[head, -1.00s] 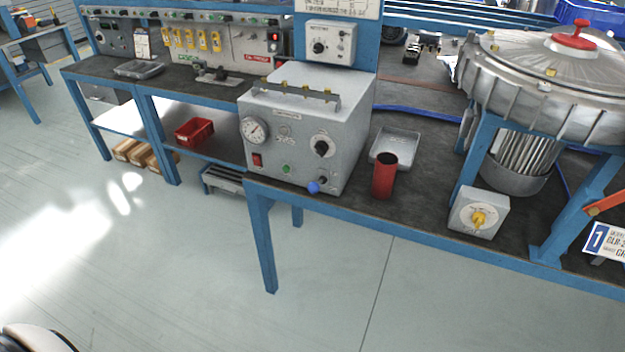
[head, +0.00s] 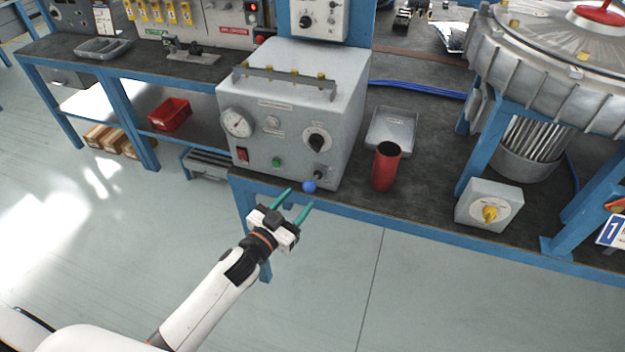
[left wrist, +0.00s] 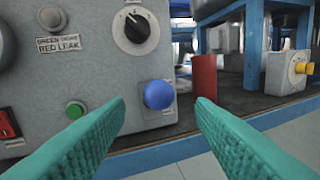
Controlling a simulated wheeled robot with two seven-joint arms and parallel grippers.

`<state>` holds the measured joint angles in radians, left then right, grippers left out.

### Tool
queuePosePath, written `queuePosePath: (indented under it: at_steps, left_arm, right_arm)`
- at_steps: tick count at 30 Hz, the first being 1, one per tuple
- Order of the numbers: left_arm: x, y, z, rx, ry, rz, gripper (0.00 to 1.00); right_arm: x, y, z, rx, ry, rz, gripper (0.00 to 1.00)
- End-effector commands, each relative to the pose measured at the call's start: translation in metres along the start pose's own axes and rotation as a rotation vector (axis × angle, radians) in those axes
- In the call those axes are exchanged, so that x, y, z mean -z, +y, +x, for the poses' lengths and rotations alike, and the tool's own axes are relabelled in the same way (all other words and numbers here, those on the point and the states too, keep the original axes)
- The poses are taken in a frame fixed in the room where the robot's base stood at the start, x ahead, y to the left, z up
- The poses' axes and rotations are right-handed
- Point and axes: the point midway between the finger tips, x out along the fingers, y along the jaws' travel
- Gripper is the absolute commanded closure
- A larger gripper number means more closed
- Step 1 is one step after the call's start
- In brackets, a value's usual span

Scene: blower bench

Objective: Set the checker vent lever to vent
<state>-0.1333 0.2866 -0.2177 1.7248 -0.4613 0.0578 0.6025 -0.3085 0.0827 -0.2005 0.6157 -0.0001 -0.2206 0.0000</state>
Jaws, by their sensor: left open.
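The checker is a grey box (head: 290,110) on the bench, with a gauge, a black knob, a green button and a red switch on its front. A lever with a blue ball end (head: 309,187) sticks out at the lower right of its front; the ball (left wrist: 158,95) also shows in the left wrist view, hiding most of the lever behind it. My left gripper (head: 299,198) is open and empty, just in front of the ball. In the left wrist view its two teal fingers (left wrist: 160,115) stand on either side below the ball, apart from it. My right gripper is not in view.
A red cup (head: 385,168) stands on the bench right of the checker, with a grey tray (head: 391,128) behind it. A grey box with a yellow knob (head: 488,205) is further right. The bench's blue front edge (head: 400,222) runs below the checker. The floor in front is clear.

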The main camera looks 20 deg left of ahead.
Motion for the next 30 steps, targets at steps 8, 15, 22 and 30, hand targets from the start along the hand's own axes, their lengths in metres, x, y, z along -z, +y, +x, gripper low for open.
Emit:
queuePosePath:
  at_steps: [8,15,22,30]
  left_arm:
    - [-0.001,0.000,0.055,-0.001,0.000,0.000,0.50]
    - [0.001,0.000,0.078,0.000,0.002,0.001,0.50]
    - [0.001,0.000,0.080,0.000,0.002,0.000,0.50]
    - [0.001,0.000,0.080,0.000,0.002,0.000,0.80]
  right_arm:
    - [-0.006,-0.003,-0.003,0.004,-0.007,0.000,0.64]
    - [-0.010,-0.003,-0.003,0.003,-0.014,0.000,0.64]
    - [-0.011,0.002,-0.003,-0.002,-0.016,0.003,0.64]
    - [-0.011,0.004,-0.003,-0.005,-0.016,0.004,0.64]
